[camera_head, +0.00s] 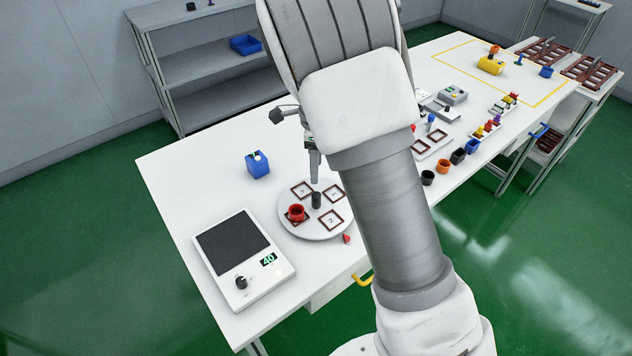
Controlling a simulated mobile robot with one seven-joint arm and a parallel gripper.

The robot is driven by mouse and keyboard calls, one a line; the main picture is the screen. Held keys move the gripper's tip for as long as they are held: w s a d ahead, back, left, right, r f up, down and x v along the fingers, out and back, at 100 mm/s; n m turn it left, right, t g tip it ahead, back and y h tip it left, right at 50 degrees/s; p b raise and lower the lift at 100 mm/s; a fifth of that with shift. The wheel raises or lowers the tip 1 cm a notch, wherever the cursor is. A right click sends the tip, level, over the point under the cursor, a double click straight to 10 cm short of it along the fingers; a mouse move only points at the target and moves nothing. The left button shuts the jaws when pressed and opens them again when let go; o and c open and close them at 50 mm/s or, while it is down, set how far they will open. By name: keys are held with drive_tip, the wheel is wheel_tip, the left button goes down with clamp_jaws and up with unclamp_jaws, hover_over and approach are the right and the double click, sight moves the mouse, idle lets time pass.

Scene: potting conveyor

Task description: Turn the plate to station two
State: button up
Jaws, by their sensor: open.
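The plate (316,227) is a round white turntable on the left half of the white table. It bears several dark-framed square stations with printed marks; the front-right one (331,220) seems to read 2. A red pot (296,212) stands at the front-left station. A black upright post (316,200) rises from the plate's middle. A small red marker (346,239) lies on the table just outside the plate's front-right rim. My gripper (315,174) points down above the post, apart from it, and is open and empty. My arm hides the table to the right of the plate.
Several pots (443,166) and small trays (432,142) stand beyond my arm. A yellow handle (361,279) juts from the table's front. The table's back-left is clear.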

wheel_tip(320, 180, up, 6)
idle(0.5)
drive_tip(key=s+d+r+n+t+y, duration=0.1)
drive_tip(key=s+d+r+n, duration=0.2)
drive_tip(key=s+r+n, duration=0.25)
drive_tip(key=s+d+r+n+t+y, duration=0.1)
drive_tip(key=s+d+r+n, duration=0.3)
drive_tip(key=s+r, duration=0.3)
drive_tip(key=s+d+r+n+t+h, duration=0.1)
drive_tip(key=s+n, duration=0.4)
drive_tip(key=s, duration=0.2)
drive_tip(key=s+d+n+t+h, duration=0.1)
drive_tip(key=s+d+n+t, duration=0.1)
drive_tip(key=s+n, duration=0.3)
drive_tip(key=shift+s+d+r+n+t, duration=0.2)
drive_tip(key=shift+s+r+n+t, duration=0.15)
drive_tip(key=shift+s, duration=0.6)
drive_tip(key=shift+d+r, duration=0.1)
drive_tip(key=shift+d, duration=0.05)
